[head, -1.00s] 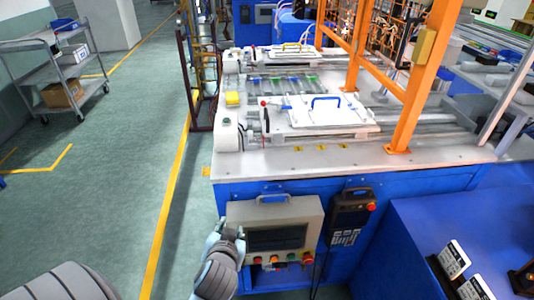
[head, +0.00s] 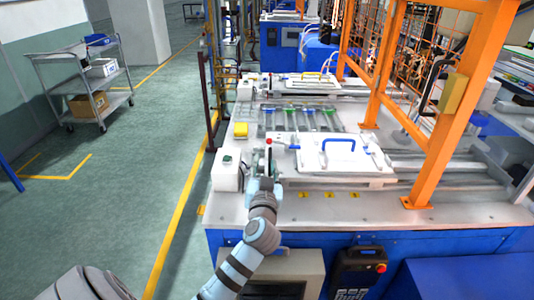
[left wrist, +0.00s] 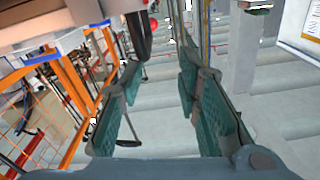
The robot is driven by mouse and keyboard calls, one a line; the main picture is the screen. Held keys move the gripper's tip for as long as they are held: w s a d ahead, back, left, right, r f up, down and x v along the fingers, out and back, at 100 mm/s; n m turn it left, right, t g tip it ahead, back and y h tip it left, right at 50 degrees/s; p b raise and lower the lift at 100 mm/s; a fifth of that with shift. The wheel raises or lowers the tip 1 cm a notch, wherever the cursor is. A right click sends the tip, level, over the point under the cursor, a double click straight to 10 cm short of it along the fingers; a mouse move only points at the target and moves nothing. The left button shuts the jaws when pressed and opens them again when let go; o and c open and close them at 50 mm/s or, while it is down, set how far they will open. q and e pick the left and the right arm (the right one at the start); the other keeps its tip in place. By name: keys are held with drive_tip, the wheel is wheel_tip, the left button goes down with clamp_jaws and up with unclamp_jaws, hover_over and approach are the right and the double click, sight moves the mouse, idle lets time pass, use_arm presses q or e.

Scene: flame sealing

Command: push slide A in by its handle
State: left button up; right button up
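A white slide plate (head: 343,153) with a blue bow handle (head: 338,144) lies on the near station of the machine. My left gripper (head: 263,164) is beside an upright lever with a red knob (head: 269,141), left of the near plate. In the left wrist view my left gripper (left wrist: 155,90) is open, its teal fingers wide apart. A dark bar (left wrist: 139,36) and red knob (left wrist: 153,23) show near its tips; contact cannot be told. My right gripper is out of view.
A white box unit (head: 227,172) stands just left of the gripper. An orange frame post (head: 455,120) rises at the right. Long rails (head: 435,163) run right of the near plate. The bare table top (head: 370,210) in front is clear.

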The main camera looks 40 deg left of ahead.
sight(271, 154)
use_arm(q)
drive_tip(key=x, duration=0.3)
drive_tip(key=shift+w+d+r, duration=0.15)
drive_tip(key=shift+w, duration=0.2)
drive_tip(key=w, duration=0.1)
drive_tip(key=w+a+f, duration=0.1)
drive_tip(key=w, duration=0.1)
drive_tip(key=w+f, duration=0.1)
drive_tip(key=shift+w+a+f, duration=0.1)
drive_tip(key=shift+w+a, duration=0.15)
drive_tip(key=shift+a, duration=0.05)
drive_tip(key=shift+s+a, duration=0.1)
drive_tip(key=shift+a, duration=0.1)
drive_tip(key=shift+s+a, duration=0.1)
drive_tip(key=shift+s, duration=0.25)
drive_tip(key=shift+s+r, duration=0.25)
drive_tip(key=shift+r, duration=0.05)
drive_tip(key=c, duration=0.3)
drive_tip(key=shift+s+d+r, duration=0.1)
drive_tip(key=shift+d, duration=0.2)
drive_tip(key=c, duration=0.3)
drive_tip(key=shift+d, duration=0.15)
clamp_jaws()
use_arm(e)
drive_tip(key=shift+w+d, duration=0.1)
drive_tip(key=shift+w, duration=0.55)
